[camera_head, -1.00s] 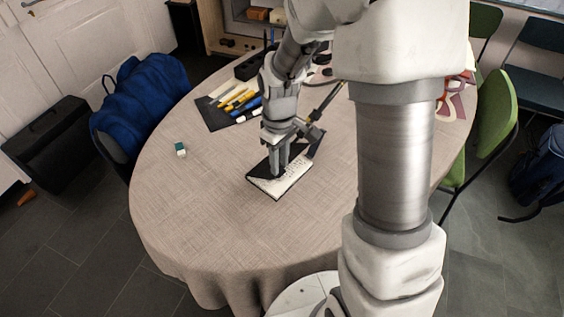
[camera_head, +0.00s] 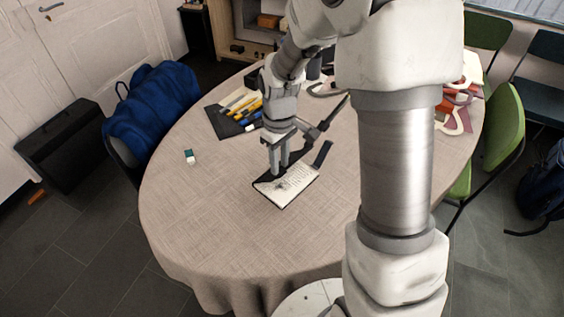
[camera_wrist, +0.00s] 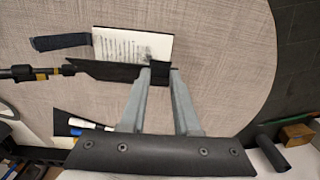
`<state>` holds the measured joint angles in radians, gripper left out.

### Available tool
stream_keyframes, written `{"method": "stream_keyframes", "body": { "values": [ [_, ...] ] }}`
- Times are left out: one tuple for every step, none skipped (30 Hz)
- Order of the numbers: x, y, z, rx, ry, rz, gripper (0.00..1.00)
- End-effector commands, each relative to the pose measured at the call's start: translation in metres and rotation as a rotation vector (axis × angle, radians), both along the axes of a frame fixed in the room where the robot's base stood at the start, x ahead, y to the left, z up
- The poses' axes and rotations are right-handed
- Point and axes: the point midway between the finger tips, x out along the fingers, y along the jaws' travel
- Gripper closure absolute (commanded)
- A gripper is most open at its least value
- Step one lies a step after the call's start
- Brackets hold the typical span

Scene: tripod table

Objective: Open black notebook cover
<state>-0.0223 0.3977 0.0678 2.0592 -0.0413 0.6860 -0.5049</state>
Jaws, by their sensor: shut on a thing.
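The notebook lies on the table with a white, written page (camera_head: 287,188) showing; the page also shows in the wrist view (camera_wrist: 122,43). Its black cover (camera_wrist: 105,69) is lifted off the page and seen as a narrow dark band along one long side. My gripper (camera_head: 279,172) points down at the notebook's far-left side. In the wrist view, my gripper (camera_wrist: 159,70) is shut on the cover, with a black piece of it between the fingertips. The fingers partly hide the cover in the head view.
A dark strip (camera_head: 323,154) lies beyond the notebook. Pens (camera_head: 242,106) lie on a dark mat behind. A small teal-and-white block (camera_head: 190,157) sits left. The cloth-covered table (camera_head: 220,220) is clear in front.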

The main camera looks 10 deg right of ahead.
Motion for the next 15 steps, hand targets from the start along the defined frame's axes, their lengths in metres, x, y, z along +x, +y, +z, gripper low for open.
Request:
{"method": "stream_keyframes", "body": {
  "values": [
    [0.0024,0.0016,0.0033,0.000,-0.001,0.001,0.81],
    [0.0035,0.0023,0.0042,0.000,-0.002,0.001,0.81],
    [0.0048,0.0032,0.0054,0.000,-0.001,0.000,0.81],
    [0.0055,0.0038,0.0061,0.000,-0.001,0.000,0.81],
    [0.0062,0.0044,0.0065,0.001,-0.001,0.000,0.81],
    [0.0068,0.0050,0.0070,0.001,-0.001,0.001,0.81],
    [0.0071,0.0052,0.0071,0.000,0.000,0.001,0.81],
    [0.0073,0.0054,0.0071,0.000,0.000,0.001,0.81],
    [0.0077,0.0056,0.0073,0.000,0.000,0.001,0.81],
    [0.0079,0.0059,0.0074,0.000,0.000,0.001,0.81],
    [0.0083,0.0062,0.0078,0.001,-0.001,0.001,0.81],
    [0.0092,0.0068,0.0085,0.001,-0.001,0.001,0.81],
    [0.0100,0.0074,0.0092,0.001,-0.001,0.001,0.81],
    [0.0110,0.0080,0.0100,0.000,-0.001,0.002,0.81],
    [0.0124,0.0090,0.0111,0.000,-0.002,0.002,0.81]
  ]
}}
